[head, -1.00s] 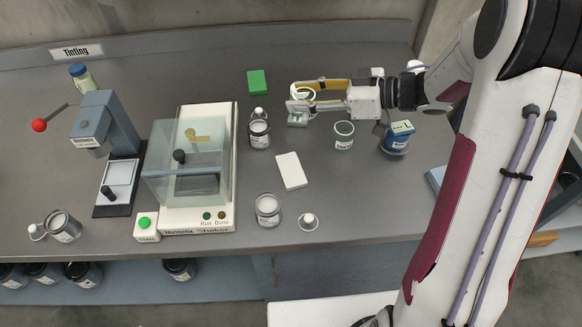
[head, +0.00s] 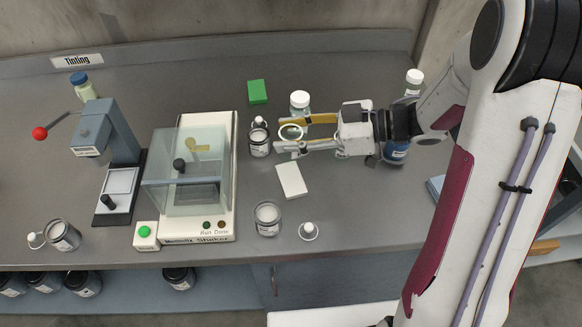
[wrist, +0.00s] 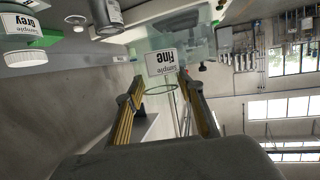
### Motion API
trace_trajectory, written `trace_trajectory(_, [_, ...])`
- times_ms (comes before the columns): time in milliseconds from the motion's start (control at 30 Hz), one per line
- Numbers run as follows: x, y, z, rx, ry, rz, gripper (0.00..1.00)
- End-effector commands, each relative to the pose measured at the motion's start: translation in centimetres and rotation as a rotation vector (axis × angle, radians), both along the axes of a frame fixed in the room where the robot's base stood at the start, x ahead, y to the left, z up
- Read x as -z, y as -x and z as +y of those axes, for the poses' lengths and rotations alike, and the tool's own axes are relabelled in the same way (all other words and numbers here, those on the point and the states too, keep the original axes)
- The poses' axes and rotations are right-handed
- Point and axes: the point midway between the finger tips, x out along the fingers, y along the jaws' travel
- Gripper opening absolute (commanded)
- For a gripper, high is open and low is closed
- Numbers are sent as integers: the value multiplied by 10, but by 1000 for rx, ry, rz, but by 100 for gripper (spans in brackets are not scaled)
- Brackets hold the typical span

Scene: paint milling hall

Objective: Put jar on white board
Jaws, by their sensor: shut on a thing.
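My gripper (head: 288,141) reaches in from the right in the head view, its fingers closed around a clear glass jar (head: 291,131). The jar's pale round rim shows between the fingers; most of its body is hidden. In the wrist view the jar's label (wrist: 162,62), reading "Sample fine", appears upside down between the fingertips. The white board (head: 291,180) is a small flat rectangle lying on the bench. In the head view the gripper and jar appear just behind it, apart from it. I cannot tell the jar's height above the bench.
Left of the fingers stands a labelled jar (head: 259,142); an open jar (head: 267,219) is front-left of the board. A white-capped jar (head: 300,101) stands behind the gripper. The shaker (head: 228,180) is farther left, and a green block (head: 257,91) lies at the back.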

Motion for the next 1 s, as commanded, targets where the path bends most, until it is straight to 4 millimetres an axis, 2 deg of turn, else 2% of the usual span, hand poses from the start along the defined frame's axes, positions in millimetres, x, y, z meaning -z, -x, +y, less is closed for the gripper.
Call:
trace_trajectory(300, [34, 0, 0, 0, -1, 3, 19])
trace_trajectory(500, [50, 0, 0, 1, 0, 2, 19])
trace_trajectory(1000, [54, 0, 0, 0, 0, 1, 19])
